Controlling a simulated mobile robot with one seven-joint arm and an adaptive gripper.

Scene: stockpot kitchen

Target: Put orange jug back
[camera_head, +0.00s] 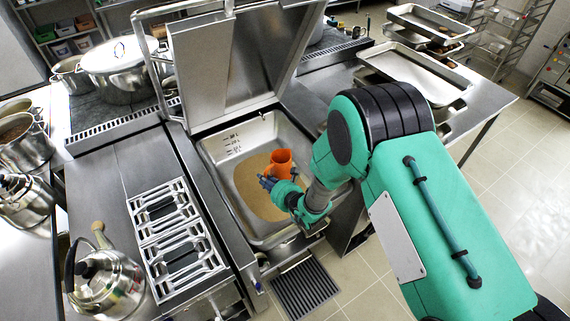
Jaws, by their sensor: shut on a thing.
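The orange jug (281,162) is over the open basin of the tilting pan (218,150), which holds a tan liquid or food layer (252,184). My gripper (268,181) reaches in from the right and is shut on the jug at its lower left side. The jug looks roughly upright with a slight tilt. The fingers partly hide the jug's lower part, and I cannot tell whether it touches the tan layer.
The pan's lid (235,65) stands raised behind the basin. A burner grate (175,235) and a kettle (105,283) are at left. A large lidded pot (120,72) is at back left. Metal trays (425,75) sit on the right counter. A floor grate (305,287) lies in front.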

